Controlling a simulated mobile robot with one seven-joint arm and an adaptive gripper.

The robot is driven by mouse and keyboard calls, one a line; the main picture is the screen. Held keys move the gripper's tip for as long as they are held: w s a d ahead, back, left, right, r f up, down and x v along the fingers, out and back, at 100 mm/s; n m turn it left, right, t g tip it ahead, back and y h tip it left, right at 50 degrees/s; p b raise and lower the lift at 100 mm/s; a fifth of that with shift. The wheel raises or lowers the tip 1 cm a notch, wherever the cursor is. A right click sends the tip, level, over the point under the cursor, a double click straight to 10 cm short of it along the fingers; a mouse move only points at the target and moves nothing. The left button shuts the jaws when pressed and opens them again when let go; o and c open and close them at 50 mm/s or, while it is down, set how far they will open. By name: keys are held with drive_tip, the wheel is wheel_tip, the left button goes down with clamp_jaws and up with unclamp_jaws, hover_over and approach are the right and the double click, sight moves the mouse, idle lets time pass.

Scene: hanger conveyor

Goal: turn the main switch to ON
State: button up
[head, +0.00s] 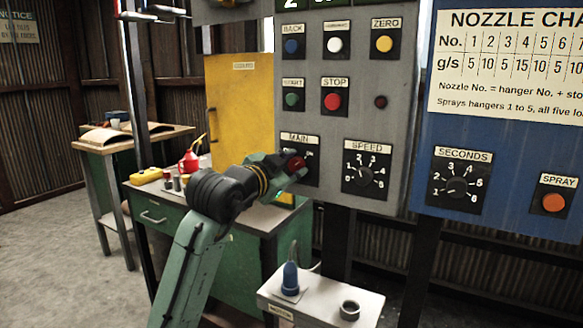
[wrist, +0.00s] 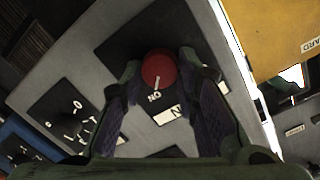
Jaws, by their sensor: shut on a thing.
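The main switch is a red round knob (head: 296,163) on a black plate under the MAIN label on the grey panel (head: 395,95). In the wrist view the red knob (wrist: 158,66) sits between the two fingers of my gripper (wrist: 158,72), which is shut on it. A white mark on the knob points at the ON lettering (wrist: 155,97), which appears upside down in that view. The MAIN label is partly covered by a finger there. In the head view my gripper (head: 288,168) reaches the knob from the left and hides part of the plate.
The SPEED dial (head: 366,176) is right of the switch. STOP (head: 333,101) and other buttons are above. A blue panel (head: 500,140) stands at right. Below are a small white shelf (head: 322,298) with a blue nozzle (head: 290,278) and a green bench (head: 240,215).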

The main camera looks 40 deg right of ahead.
drive_tip(key=o, duration=1.2)
drive_tip(key=shift+c, duration=0.2)
drive_tip(key=v, duration=1.2)
